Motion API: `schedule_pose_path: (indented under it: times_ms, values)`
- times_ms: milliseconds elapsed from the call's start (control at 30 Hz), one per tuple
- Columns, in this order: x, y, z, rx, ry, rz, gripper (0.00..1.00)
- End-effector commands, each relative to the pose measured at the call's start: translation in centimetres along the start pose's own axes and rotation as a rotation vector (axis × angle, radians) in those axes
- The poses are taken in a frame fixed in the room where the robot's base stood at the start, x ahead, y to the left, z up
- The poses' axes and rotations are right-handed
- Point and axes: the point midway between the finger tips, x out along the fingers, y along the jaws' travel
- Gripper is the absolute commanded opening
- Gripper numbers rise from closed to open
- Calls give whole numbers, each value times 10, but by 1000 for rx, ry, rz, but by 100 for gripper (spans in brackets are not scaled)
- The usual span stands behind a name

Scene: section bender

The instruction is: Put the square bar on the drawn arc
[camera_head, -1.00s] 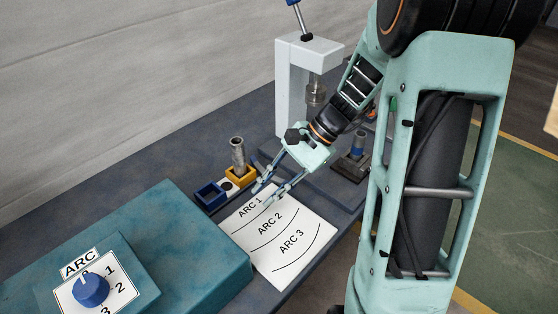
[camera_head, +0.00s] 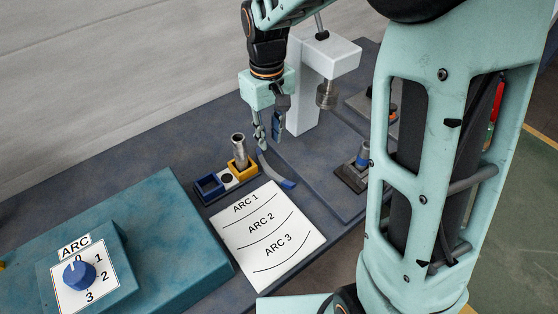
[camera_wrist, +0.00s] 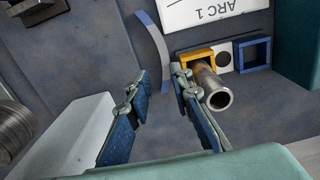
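The square bar (camera_head: 273,170) looks like a curved grey strip with a blue end, lying on the bench beside the arc sheet. It also shows in the wrist view (camera_wrist: 152,38). The white arc sheet (camera_head: 230,235) carries three drawn arcs, marked ARC 1, ARC 2 and ARC 3; no bar lies on them. My gripper (camera_head: 268,141) points down above the bench, behind the sheet and close to the bar's far end.
A round metal tube (camera_head: 238,148) stands in a yellow holder (camera_head: 246,173), close to my fingers. A blue empty holder (camera_head: 208,188) is beside it. The white press (camera_head: 306,100) stands at the back right. A teal box (camera_head: 150,235) with an ARC knob (camera_head: 79,276) is at left.

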Motion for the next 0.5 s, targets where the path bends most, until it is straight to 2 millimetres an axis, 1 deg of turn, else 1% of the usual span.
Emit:
schedule_pose_path:
  times_ms: [67,300,500]
  values:
    - [6,-1,-1,-16,0,5,20]
    - [44,-1,-1,-15,-1,5,20]
    - [58,0,0,-13,0,5,20]
